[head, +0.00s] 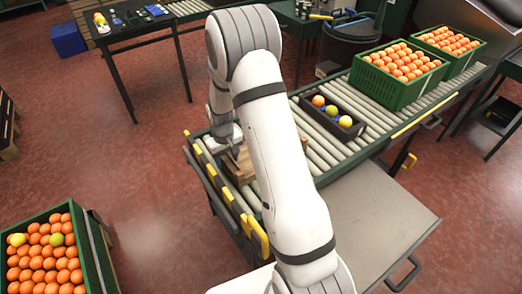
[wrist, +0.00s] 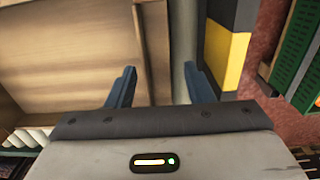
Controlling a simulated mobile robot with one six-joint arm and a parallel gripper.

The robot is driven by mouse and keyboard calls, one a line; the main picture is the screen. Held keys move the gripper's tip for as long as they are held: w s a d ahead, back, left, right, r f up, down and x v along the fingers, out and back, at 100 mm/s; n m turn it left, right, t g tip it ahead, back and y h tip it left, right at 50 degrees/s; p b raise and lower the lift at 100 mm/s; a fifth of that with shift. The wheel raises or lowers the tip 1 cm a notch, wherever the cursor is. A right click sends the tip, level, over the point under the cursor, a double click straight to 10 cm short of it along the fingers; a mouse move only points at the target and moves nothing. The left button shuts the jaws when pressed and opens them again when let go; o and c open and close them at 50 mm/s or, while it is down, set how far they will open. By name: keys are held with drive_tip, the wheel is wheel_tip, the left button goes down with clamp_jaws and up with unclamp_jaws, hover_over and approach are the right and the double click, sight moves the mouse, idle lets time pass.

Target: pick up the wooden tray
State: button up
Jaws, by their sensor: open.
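The wooden tray (head: 243,168) sits on the near end of the roller conveyor, and my arm hides much of it in the head view. In the wrist view the tray (wrist: 60,60) fills the left side, with its light wooden side wall running up the picture. My gripper (wrist: 160,88) is open, its two blue fingers on either side of that wall. The left finger is over the tray's inside and the right finger is beyond its outer face. The wall is not clamped. I cannot tell how deep the fingertips reach.
A yellow-and-black conveyor rail (wrist: 228,50) runs close to the right finger. On the conveyor (head: 325,160) stand a dark box (head: 333,119) with several fruits and green crates (head: 400,93) of oranges. Another orange crate (head: 92,250) stands at lower left. A grey side table (head: 375,215) is bare.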

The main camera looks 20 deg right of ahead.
drive_tip(key=shift+f, duration=0.9)
clamp_jaws()
